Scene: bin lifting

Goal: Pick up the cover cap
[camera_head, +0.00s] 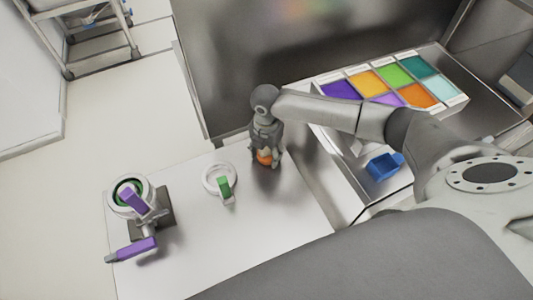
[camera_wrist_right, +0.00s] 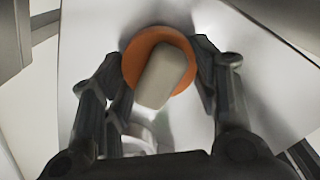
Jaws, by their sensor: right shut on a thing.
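My right gripper (camera_head: 265,153) points down over the white table. It is shut on an orange round cap (camera_head: 265,158), which shows between the fingertips. In the right wrist view the orange cap (camera_wrist_right: 134,62) has a pale, rounded block on its face, and the fingers of the right gripper (camera_wrist_right: 160,72) press on its left and right sides. Whether the cap touches the table cannot be told. My left gripper is not in view.
A white ring with a green handle (camera_head: 224,187) lies left of the right gripper. Farther left stands a fixture with purple handles (camera_head: 137,247). A blue scoop (camera_head: 384,166) and a tray of coloured compartments (camera_head: 364,83) are on the right. A steel panel (camera_head: 260,60) stands behind.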

